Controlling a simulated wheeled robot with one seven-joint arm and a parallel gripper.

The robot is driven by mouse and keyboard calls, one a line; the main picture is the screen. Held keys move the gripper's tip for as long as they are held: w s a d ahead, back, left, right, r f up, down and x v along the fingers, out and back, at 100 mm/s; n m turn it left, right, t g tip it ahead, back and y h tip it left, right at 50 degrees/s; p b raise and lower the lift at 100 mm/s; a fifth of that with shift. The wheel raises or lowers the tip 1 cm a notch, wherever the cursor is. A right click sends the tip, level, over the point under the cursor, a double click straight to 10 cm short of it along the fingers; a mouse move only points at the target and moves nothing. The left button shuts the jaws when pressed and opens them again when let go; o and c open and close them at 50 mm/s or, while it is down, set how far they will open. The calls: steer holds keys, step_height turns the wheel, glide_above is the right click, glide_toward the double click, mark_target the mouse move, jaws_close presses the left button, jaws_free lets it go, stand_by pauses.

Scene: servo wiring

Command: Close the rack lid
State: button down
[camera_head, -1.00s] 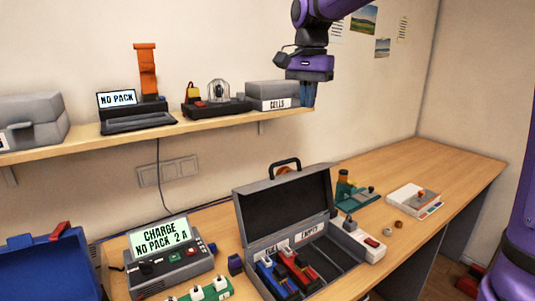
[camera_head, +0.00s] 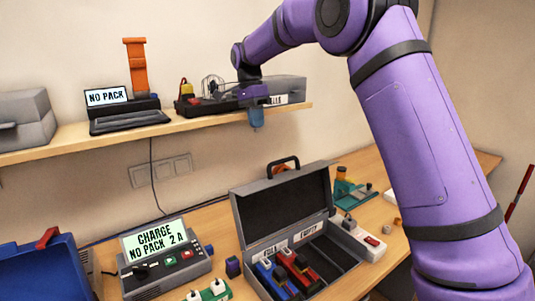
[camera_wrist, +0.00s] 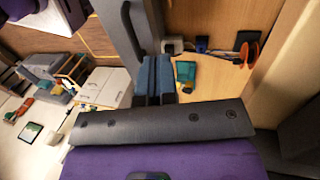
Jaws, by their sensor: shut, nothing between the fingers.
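The rack is a grey case (camera_head: 236,248) on the bench with its lid (camera_head: 280,203) standing open, tilted back, its black handle (camera_head: 283,162) on the top edge. Blue and red packs (camera_head: 297,268) lie in the left part of the case; the right compartments look empty. My gripper (camera_head: 256,124) is shut and empty, pointing down above and a little left of the lid in the head view, overlapping the shelf's front edge. Its blue fingers also show in the wrist view (camera_wrist: 154,90). The depth gap between gripper and lid is unclear.
A charger (camera_head: 165,262) reading "CHARGE NO PACK 2 A" stands left of the case, with a blue box (camera_head: 45,265) beyond it. The wall shelf (camera_head: 190,124) carries a laptop-like display and boxes behind my gripper. A white device (camera_head: 360,240) sits right of the case.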

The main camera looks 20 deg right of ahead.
steer(key=s+d+f, duration=0.1)
steer(key=s+f, duration=0.4)
steer(key=f, duration=0.3)
steer(key=shift+s+d+f, duration=0.2)
steer(key=shift+s+d, duration=0.1)
steer(key=shift+d, duration=0.1)
